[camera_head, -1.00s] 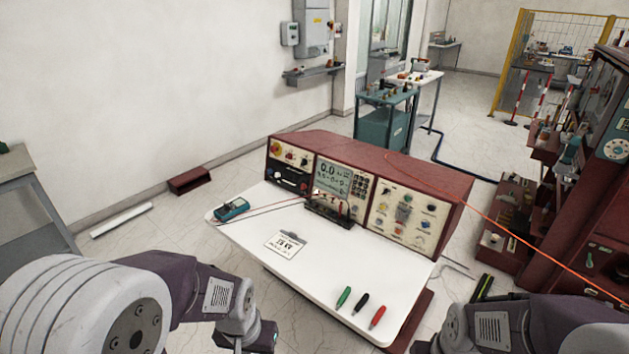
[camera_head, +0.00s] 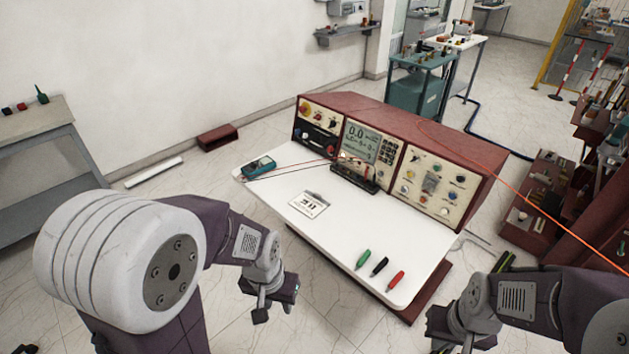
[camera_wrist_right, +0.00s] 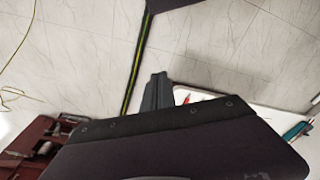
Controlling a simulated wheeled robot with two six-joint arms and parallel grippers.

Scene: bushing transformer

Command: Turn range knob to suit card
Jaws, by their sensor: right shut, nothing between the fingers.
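The control console (camera_head: 470,165) stands at the back of a white worktop. Its left panel has a red-and-yellow knob (camera_head: 305,108) and smaller knobs; its right panel (camera_head: 432,185) has several more small knobs. I cannot tell which is the range knob. The card (camera_head: 309,205) lies flat on the worktop, its print too small to read. My left gripper (camera_head: 272,308) hangs left of the worktop, touching nothing; its finger gap is unclear. My right gripper (camera_head: 438,340) is at the bottom edge of the head view; in the right wrist view its fingers (camera_wrist_right: 157,92) are shut and empty.
Green, black and red plugs (camera_head: 379,268) lie near the worktop's (camera_head: 330,235) front right. A teal meter (camera_head: 259,166) with leads sits at its left end. An orange cable (camera_head: 530,210) crosses on the right. A grey bench (camera_head: 40,150) stands far left.

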